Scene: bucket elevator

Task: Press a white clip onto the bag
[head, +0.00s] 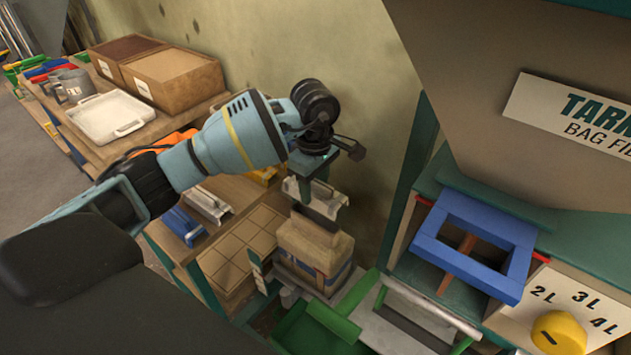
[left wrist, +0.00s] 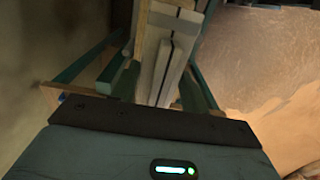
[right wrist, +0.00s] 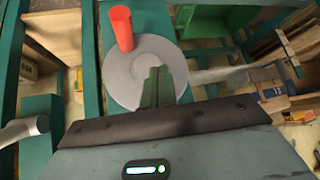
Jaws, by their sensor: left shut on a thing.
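A tan paper bag (head: 314,246) stands upright below my left gripper in the head view. A long white clip (head: 325,197) lies across the top of the bag. My left gripper (head: 318,178) points down from above and is shut on this clip. In the left wrist view the pale clip (left wrist: 168,65) sits between the two teal fingers. Whether the clip grips the bag's mouth cannot be told. My right gripper (right wrist: 157,88) shows only in the right wrist view, its fingers together with nothing visible between them, in front of a grey disc.
The grey disc (right wrist: 140,78) carries a red knob (right wrist: 122,28). A wooden bench with a white tray (head: 108,116) and brown boxes (head: 172,78) stands left. A blue frame (head: 474,244) and a yellow dial (head: 558,331) are right. A green tray (head: 310,330) lies in front of the bag.

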